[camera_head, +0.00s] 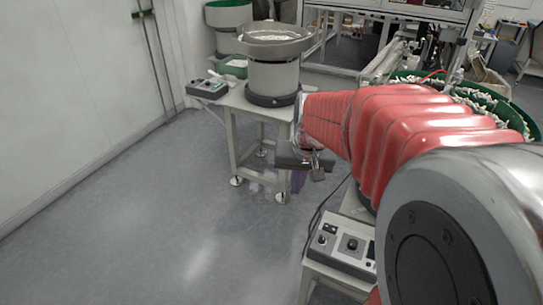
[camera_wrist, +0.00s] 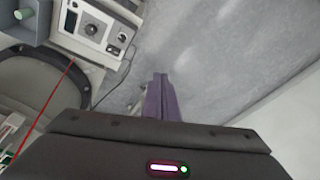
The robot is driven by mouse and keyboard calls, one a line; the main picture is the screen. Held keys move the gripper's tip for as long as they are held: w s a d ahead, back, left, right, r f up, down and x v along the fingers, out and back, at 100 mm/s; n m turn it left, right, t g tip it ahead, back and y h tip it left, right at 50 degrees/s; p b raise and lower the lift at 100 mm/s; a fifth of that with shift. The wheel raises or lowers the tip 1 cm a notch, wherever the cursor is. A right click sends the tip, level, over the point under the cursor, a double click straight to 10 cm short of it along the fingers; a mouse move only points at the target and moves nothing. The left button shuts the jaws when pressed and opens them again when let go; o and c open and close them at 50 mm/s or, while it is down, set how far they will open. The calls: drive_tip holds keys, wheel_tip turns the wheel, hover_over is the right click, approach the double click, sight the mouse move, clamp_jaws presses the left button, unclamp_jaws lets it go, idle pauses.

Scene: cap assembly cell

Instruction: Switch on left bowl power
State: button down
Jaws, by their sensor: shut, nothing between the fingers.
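A silver bowl feeder (camera_head: 275,40) stands on a light table at the left in the head view. A small control box (camera_head: 208,88) sits on that table's left corner, too small to read its switch. A second control box (camera_head: 342,243) with dark knobs is nearer, at lower middle, beside my arm. A control box (camera_wrist: 95,30) with a knob and small switches also shows at upper left in the wrist view. My gripper (camera_head: 298,180) hangs over the floor between the two tables, largely hidden by its wrist. Its purple fingers (camera_wrist: 160,78) are shut and empty, apart from the box.
A green bowl (camera_head: 500,105) full of white parts is at the right, partly behind my arm. Another green bowl (camera_head: 228,14) stands at the back. A pale wall (camera_head: 80,80) bounds the left. The grey floor (camera_head: 170,220) between is clear.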

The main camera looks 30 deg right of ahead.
drive_tip(key=w+d+f+m+g, duration=0.1)
drive_tip(key=w+d+f+m, duration=0.1)
drive_tip(key=d+f, duration=0.6)
drive_tip(key=m+y, duration=0.1)
drive_tip(key=m, duration=0.2)
hover_over(326, 226)
drive_tip(key=s+d, duration=0.1)
drive_tip(key=s, duration=0.1)
wheel_tip(326, 226, down, 7)
drive_tip(key=shift+w+d+r+g, duration=0.15)
drive_tip(key=shift+w+r+g, duration=0.05)
drive_tip(key=shift+g, duration=0.1)
drive_tip(key=shift+f, duration=0.15)
drive_tip(key=f, duration=0.4)
drive_tip(key=w+f, duration=0.1)
drive_tip(key=f, duration=0.4)
drive_tip(key=a+f, duration=0.1)
drive_tip(key=f, duration=0.3)
drive_tip(key=shift+w+f, duration=0.2)
drive_tip(key=shift+f, duration=0.1)
drive_tip(key=shift+a+f, duration=0.1)
drive_tip(key=shift+f, duration=0.1)
